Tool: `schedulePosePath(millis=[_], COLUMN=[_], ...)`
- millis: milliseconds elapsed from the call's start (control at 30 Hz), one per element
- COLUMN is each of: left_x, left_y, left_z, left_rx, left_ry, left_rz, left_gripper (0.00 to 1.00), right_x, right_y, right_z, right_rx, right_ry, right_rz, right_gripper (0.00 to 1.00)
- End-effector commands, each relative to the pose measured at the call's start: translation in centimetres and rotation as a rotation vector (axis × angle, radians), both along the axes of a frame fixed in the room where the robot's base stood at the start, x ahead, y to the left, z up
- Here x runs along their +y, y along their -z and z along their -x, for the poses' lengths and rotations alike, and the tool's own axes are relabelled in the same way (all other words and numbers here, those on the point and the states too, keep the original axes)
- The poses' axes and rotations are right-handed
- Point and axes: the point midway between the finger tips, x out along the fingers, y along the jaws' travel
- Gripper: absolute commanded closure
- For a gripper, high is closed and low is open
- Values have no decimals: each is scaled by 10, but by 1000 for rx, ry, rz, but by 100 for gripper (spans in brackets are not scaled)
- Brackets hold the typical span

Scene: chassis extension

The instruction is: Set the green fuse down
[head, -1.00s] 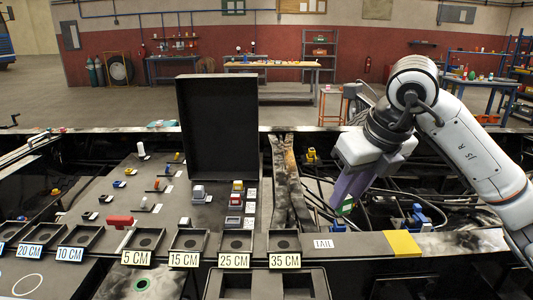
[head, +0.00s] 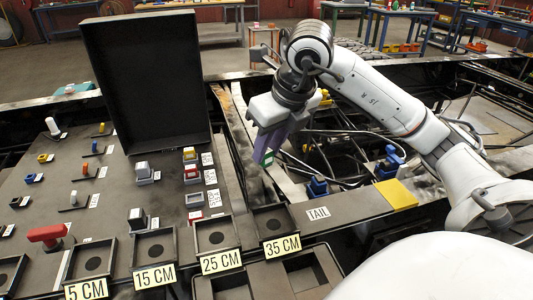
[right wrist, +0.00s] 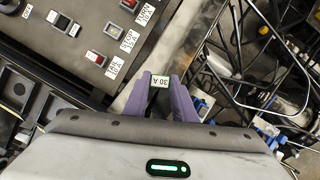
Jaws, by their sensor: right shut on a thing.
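The green fuse (head: 267,158) is in my right gripper (head: 265,150), partly hidden by the purple fingers. In the right wrist view, my right gripper (right wrist: 159,90) is shut on the fuse (right wrist: 158,82), whose pale top reads 30 A. The fingers point down and hold the fuse in the air, near the dark rail between the fuse panel (head: 105,205) and the open chassis bay. My left gripper is not in view.
A tall black lid (head: 148,85) stands at the back of the panel. Square trays line the front, including the 35 CM tray (head: 273,224). Cables and blue connectors (head: 318,187) fill the bay.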

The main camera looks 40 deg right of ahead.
Motion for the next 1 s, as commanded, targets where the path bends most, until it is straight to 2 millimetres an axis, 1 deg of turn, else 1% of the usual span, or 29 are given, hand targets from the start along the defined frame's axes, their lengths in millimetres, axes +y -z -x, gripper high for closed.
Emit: schedulePosePath(millis=[33, 100, 200, 467, 567, 600, 667, 700, 1000], left_x=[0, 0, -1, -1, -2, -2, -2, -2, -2], left_y=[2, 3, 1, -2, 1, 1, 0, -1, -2], left_z=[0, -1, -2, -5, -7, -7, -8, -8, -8], left_rx=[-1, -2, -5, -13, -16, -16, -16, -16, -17], left_ry=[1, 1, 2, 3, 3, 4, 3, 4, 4], left_rz=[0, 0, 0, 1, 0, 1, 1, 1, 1], left_gripper=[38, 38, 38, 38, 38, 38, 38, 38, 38], right_x=[0, 0, 0, 0, 0, 0, 0, 0, 0], right_y=[11, 20, 28, 29, 32, 32, 31, 31, 30], right_z=[1, 1, 1, 0, 0, 0, 0, 0, 0], right_rx=[7, 4, 2, 0, 0, 1, 1, 1, 1], right_ry=[-1, 0, 0, 0, 0, 0, 0, 0, 0], right_rz=[1, 0, 0, 0, 0, 0, 0, 0, 0], right_gripper=[97, 97, 97, 97, 97, 74, 64, 57, 57])
